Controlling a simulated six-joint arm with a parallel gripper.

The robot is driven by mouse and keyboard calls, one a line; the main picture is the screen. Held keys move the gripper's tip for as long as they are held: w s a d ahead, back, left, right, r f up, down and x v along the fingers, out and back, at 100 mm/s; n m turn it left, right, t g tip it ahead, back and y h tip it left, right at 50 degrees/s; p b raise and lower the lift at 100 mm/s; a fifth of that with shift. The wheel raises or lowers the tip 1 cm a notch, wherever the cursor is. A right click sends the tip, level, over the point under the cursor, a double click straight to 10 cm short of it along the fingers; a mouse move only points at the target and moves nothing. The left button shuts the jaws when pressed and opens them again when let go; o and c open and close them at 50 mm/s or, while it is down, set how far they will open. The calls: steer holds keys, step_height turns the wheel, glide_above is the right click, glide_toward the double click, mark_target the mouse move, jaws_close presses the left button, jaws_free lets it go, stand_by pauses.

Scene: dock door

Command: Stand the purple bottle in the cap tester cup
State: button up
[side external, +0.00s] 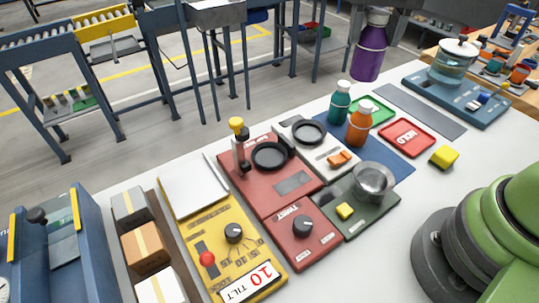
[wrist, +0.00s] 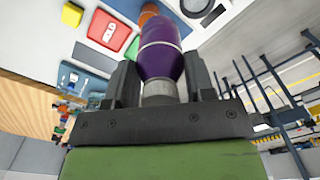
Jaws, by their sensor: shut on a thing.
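The purple bottle (side external: 370,52) hangs upright in the air at the upper right of the side view, apart from the table. My gripper (side external: 377,14) is shut on its upper end. In the wrist view the purple bottle (wrist: 161,60) fills the space between the two dark fingers of my gripper (wrist: 162,82). A red panel (side external: 257,190) marked TWIST carries a dark round cup (side external: 270,156), which looks empty and may be the cap tester cup. My gripper is far to the right of and above it.
A post with a yellow knob (side external: 238,140) stands left of the dark cup. A teal bottle (side external: 340,103) and an orange bottle (side external: 360,123) stand to its right. A white panel has another dark ring (side external: 309,132). A metal bowl (side external: 373,181) and red HELD tray (side external: 407,137) are nearer.

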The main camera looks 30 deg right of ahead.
steer(key=w+a+f, duration=0.1)
steer(key=w+a, duration=0.2)
steer(key=a, duration=0.5)
steer(key=w+a, duration=0.3)
steer(key=a, duration=0.4)
steer(key=shift+m, duration=0.4)
steer(key=shift+f, duration=7.45)
steer(key=shift+f, duration=0.25)
steer(key=o, duration=1)
steer(key=shift+f, duration=0.1)
